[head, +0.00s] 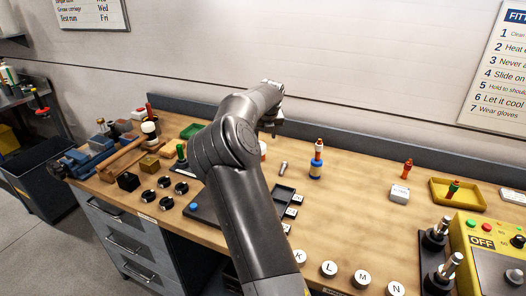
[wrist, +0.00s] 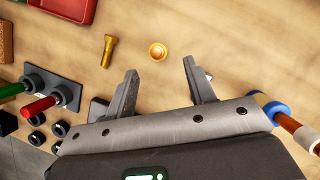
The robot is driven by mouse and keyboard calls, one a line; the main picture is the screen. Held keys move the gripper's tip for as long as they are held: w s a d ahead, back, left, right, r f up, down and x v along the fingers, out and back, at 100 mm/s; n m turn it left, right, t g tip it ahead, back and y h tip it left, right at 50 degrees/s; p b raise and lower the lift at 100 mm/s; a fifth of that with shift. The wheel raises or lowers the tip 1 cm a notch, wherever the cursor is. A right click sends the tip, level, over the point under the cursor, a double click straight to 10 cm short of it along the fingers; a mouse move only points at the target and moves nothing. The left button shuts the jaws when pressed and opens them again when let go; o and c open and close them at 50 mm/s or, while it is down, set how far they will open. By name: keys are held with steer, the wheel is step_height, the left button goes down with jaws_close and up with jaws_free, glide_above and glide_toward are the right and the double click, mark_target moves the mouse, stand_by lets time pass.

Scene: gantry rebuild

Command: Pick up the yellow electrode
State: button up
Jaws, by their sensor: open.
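My gripper (wrist: 163,78) is open and empty above the bench in the wrist view, its two jaws apart. A small round yellow-orange piece with a pale middle (wrist: 158,51) shows just beyond the gap between the jaws. It may be the yellow electrode seen from above, but I cannot tell for certain. A brass-yellow, bolt-shaped piece (wrist: 108,50) lies to its left, beyond the left jaw. Neither touches the jaws. In the head view my arm hides much of the bench around the gripper.
Green and red handles on a dark base (wrist: 62,90) lie left.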

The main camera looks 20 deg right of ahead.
steer(key=x, duration=1)
steer(key=shift+s+a+f, duration=0.1)
steer(key=shift+s+a, duration=0.1)
steer(key=shift+c, duration=0.4)
jaws_close()
